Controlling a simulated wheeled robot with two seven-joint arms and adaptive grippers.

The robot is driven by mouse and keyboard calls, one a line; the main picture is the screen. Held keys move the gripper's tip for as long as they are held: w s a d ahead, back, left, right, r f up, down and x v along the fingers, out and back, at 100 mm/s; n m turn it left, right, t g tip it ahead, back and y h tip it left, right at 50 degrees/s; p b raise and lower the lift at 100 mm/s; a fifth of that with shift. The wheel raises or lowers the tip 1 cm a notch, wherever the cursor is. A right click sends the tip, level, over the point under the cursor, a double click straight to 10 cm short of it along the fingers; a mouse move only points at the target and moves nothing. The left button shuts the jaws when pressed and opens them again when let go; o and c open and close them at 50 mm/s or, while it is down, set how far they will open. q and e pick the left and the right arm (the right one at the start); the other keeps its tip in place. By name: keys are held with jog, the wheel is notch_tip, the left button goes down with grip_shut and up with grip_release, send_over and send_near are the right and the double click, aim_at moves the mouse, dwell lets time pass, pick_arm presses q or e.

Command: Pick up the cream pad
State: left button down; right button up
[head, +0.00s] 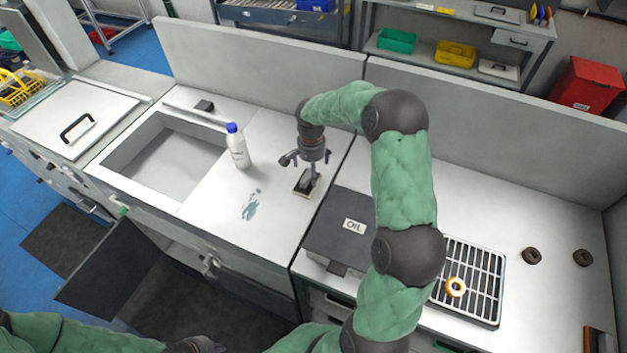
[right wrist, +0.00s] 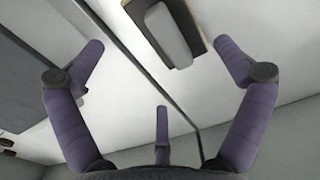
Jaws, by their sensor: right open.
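The cream pad (head: 301,193) lies on the white counter right of the blue smear, with a cream edge and a darker top. In the right wrist view the pad (right wrist: 205,10) is at the top, partly cut off, with a grey raised block on it. My right gripper (head: 308,165) is over the pad in the head view, pointing down. Its three purple fingers are spread with nothing between them, and the pad lies towards the fingertips. Of my left arm, only green parts and a dark end (head: 200,345) show at the bottom edge; its fingers cannot be made out.
A white bottle with a blue cap (head: 238,147) stands left of my right gripper, beside the sink basin (head: 165,155). A blue smear (head: 252,204) marks the counter. A dark OIL box (head: 340,235) and a grille (head: 475,285) with an orange-yellow ring (head: 455,287) are to the right.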

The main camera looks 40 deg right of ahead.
aim_at(310, 182)
jog(key=shift+a+f, duration=0.25)
jog(key=shift+f, duration=0.05)
notch_tip(310, 182, down, 4)
jog(key=shift+w+f+b, duration=0.15)
jog(key=shift+f+b, duration=0.05)
jog(key=shift+b, duration=0.2)
jog(key=shift+r, duration=0.1)
jog(key=shift+c, duration=0.3)
